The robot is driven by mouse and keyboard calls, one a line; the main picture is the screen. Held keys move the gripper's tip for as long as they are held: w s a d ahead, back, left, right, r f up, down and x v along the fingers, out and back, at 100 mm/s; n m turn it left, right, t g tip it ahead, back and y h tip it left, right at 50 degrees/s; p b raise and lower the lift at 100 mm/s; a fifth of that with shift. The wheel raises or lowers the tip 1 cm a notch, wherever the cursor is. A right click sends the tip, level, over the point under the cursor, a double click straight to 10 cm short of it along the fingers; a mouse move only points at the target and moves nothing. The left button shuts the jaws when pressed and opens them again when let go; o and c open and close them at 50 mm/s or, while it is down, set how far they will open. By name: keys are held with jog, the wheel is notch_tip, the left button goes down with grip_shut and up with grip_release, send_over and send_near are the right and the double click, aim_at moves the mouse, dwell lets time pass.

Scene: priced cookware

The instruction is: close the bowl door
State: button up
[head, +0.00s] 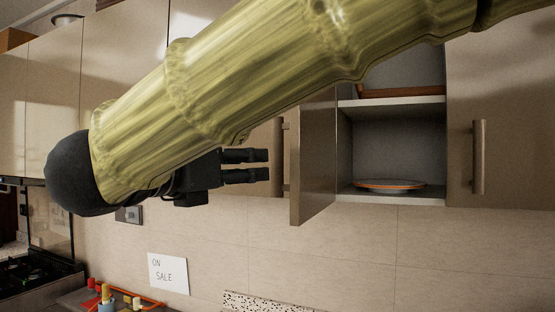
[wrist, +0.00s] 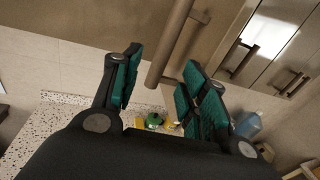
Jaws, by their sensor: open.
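The cabinet door (head: 314,165) stands open, swung outward from the left side of a lit compartment. A shallow dish with an orange rim (head: 390,185) sits on the compartment's lower shelf. The door's bar handle (head: 287,160) shows at the door's left edge; in the wrist view a bar handle (wrist: 172,42) runs between the fingers. My gripper (head: 268,165) is open and empty, just left of the handle, with a small gap in the head view. In the wrist view my gripper's (wrist: 162,58) fingers are spread either side of the bar. Contact is not visible.
My arm crosses the upper head view and hides part of the cabinets. A closed door with a handle (head: 478,157) is right of the compartment. Below are an ON SALE sign (head: 168,273), a stove (head: 35,277) and small coloured items on the counter.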

aim_at(273, 156)
jog(key=shift+m, duration=0.5)
jog(key=p+x, duration=0.1)
jog(key=x, duration=0.2)
jog(key=r+p+x, duration=0.1)
jog(key=p+x, duration=0.1)
jog(key=x, duration=0.1)
jog(key=p+x, duration=0.2)
jog(key=x, duration=0.1)
jog(key=shift+d+r, duration=0.3)
grip_shut()
